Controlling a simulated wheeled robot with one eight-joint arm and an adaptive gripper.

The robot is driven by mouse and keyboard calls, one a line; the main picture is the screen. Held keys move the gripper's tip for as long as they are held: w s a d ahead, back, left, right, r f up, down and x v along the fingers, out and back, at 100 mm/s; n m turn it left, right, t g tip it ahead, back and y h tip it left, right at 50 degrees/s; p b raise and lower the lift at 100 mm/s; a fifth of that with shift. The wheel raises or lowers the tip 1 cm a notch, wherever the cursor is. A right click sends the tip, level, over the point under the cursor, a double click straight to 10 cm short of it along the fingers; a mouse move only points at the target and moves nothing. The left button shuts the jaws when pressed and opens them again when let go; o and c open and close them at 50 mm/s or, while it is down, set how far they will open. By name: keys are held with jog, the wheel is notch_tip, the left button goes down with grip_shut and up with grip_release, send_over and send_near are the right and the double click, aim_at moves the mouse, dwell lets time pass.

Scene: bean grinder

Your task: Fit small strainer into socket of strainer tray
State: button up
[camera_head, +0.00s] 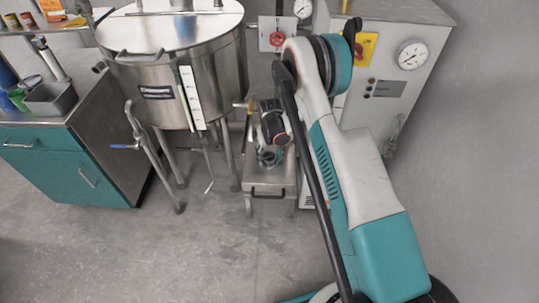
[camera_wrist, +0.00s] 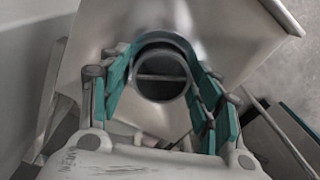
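The strainer tray (camera_head: 258,181) is a grey steel stand with a dark front handle, low beside the big tank. In the wrist view its bare sloping metal (camera_wrist: 90,45) lies beyond and around my gripper. My gripper (camera_wrist: 162,45) has its teal fingers curved in around a round metal ring, which I take to be the small strainer (camera_wrist: 160,86). The ring has a dark inside and a bar across it. In the head view my gripper (camera_head: 270,156) is low over the tray and hides the strainer. The socket cannot be made out, so I cannot tell whether the strainer is seated.
A large steel tank (camera_head: 180,75) on legs stands left of the tray, with a blue-handled valve pipe (camera_head: 126,147). A grey machine with a gauge (camera_head: 411,55) stands behind at right. A teal cabinet (camera_head: 55,165) is at left. The floor in front is clear.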

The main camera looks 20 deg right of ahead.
jog(key=shift+r, duration=0.1)
dwell(0.3)
notch_tip(320, 180, up, 12)
jog(key=shift+f, duration=0.1)
dwell(0.4)
dwell(0.3)
jog(key=s+r+t, duration=0.2)
jog(key=s+r, duration=0.4)
jog(key=r, duration=0.7)
jog(key=s+r+t, duration=0.1)
jog(key=s+r, duration=0.5)
jog(key=r, duration=0.6)
jog(key=s+r+t, duration=0.1)
jog(key=s, duration=0.6)
jog(key=s+r+t, duration=0.1)
jog(key=s+r, duration=0.1)
jog(key=s, duration=0.5)
jog(key=s+r+t, duration=0.2)
jog(key=s, duration=0.6)
jog(key=shift+r, duration=0.15)
